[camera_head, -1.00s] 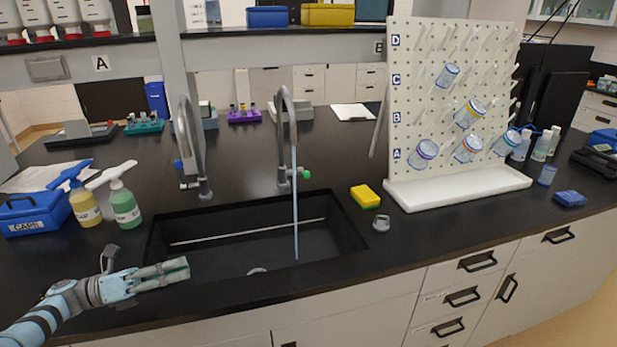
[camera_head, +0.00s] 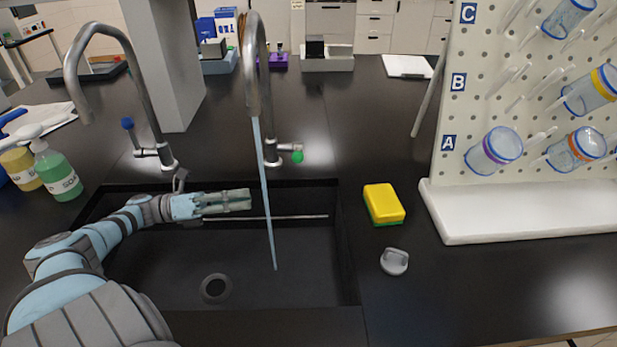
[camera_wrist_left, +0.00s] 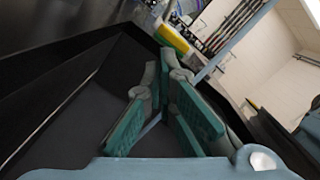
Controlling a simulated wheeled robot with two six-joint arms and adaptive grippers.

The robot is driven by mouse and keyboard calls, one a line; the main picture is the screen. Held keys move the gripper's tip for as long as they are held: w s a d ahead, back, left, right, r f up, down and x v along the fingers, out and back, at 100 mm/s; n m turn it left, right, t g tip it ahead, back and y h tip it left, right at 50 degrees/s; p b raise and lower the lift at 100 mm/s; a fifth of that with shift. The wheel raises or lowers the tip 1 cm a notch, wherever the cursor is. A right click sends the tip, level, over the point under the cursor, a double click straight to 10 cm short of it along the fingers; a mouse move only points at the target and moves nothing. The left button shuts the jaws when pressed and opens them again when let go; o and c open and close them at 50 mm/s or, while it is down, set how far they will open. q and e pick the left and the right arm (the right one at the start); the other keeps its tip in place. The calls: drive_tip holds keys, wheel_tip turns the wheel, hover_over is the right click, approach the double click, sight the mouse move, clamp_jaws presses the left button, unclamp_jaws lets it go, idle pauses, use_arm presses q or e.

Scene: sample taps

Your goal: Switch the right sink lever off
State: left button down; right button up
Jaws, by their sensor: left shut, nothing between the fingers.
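The right sink tap (camera_head: 256,70) is a tall grey gooseneck behind the sink. Its lever, with a green end (camera_head: 297,155), sticks out to the right of its base. A pale blue stream of water (camera_head: 265,195) runs from its spout into the black sink (camera_head: 315,255). My left gripper (camera_head: 250,198) is shut and empty over the sink, pointing right. Its fingertips are left of the stream, and below and left of the green lever in the picture. The fingers with green pads also show in the left wrist view (camera_wrist_left: 165,62). My right gripper is not in view.
The left tap (camera_head: 128,75) has a blue-ended lever (camera_head: 128,123). A yellow-green sponge (camera_head: 384,203) and a grey stopper (camera_head: 395,261) lie right of the sink. A white pegboard rack (camera_head: 450,225) with tubs stands further right. Soap bottles (camera_head: 54,170) stand at left.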

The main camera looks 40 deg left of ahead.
sight(298, 152)
use_arm(q)
drive_tip(key=shift+a+f, duration=0.1)
drive_tip(key=shift+f, duration=0.15)
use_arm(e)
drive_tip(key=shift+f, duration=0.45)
use_arm(q)
drive_tip(key=w+d+r, duration=0.4)
drive_tip(key=w+d, duration=0.2)
drive_tip(key=w, duration=0.3)
drive_tip(key=shift+w+d, duration=0.15)
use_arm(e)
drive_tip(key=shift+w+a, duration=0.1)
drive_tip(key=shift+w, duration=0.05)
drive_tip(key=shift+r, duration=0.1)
use_arm(q)
drive_tip(key=shift+r+n, duration=0.25)
drive_tip(key=shift+n, duration=0.05)
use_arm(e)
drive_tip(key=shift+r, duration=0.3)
